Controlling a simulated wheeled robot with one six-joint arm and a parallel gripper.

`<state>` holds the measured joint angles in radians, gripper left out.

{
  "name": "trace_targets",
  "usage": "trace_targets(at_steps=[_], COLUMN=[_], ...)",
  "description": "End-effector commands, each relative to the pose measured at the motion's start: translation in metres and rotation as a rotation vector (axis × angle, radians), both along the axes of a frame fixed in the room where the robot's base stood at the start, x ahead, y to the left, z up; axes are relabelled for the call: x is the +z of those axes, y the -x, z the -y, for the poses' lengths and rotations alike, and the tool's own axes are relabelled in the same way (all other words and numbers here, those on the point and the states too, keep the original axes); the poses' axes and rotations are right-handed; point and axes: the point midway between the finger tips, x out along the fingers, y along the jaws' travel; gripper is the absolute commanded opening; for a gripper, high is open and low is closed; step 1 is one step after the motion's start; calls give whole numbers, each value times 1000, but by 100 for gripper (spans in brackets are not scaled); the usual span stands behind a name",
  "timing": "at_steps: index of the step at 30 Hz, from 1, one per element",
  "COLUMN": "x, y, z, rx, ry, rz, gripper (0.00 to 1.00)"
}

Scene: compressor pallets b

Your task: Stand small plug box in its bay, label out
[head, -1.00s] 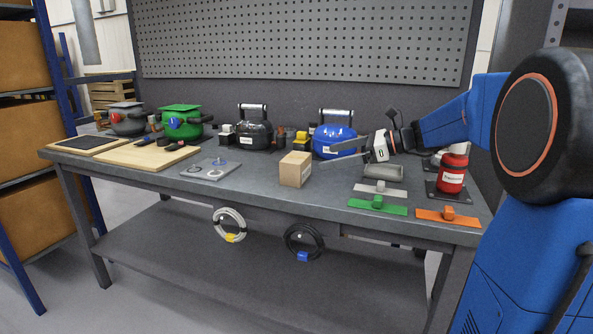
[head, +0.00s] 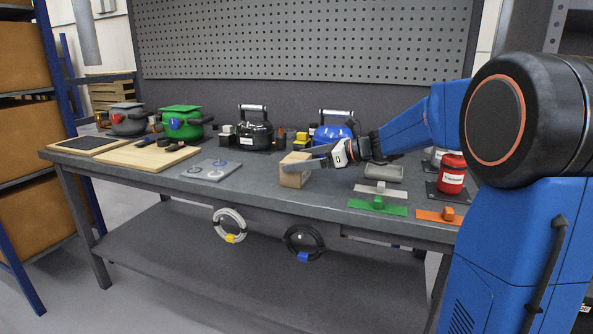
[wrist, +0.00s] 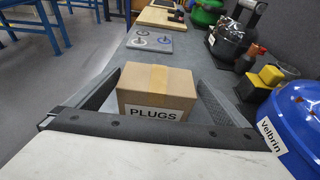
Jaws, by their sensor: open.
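The small plug box (head: 292,180) is a tan cardboard box standing on the grey bench, left of the blue compressor. My gripper (head: 296,161) is open at the box. In the wrist view its dark fingers (wrist: 156,76) lie one on each side of the box, and the box stands between them. I cannot tell whether either finger touches it. I cannot make out which place is its bay.
The blue compressor (wrist: 301,115), labelled Velbrin, stands close right of my gripper in the wrist view. A black compressor (head: 255,134) stands behind. A grey plate with rings (head: 209,172) lies left of the box. Green (head: 378,207) and orange strips (head: 438,216) lie front right.

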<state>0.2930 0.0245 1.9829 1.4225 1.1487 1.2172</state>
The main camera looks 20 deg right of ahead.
Motion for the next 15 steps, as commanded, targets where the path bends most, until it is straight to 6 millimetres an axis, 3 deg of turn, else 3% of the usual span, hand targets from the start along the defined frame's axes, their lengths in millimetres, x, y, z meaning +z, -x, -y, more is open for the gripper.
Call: trace_targets(at_steps=[8, 15], x=[-4, -14], y=[-6, -22], z=[-11, -37], rx=[1, 3], ry=[0, -1], rz=[0, -1], gripper=[100, 100])
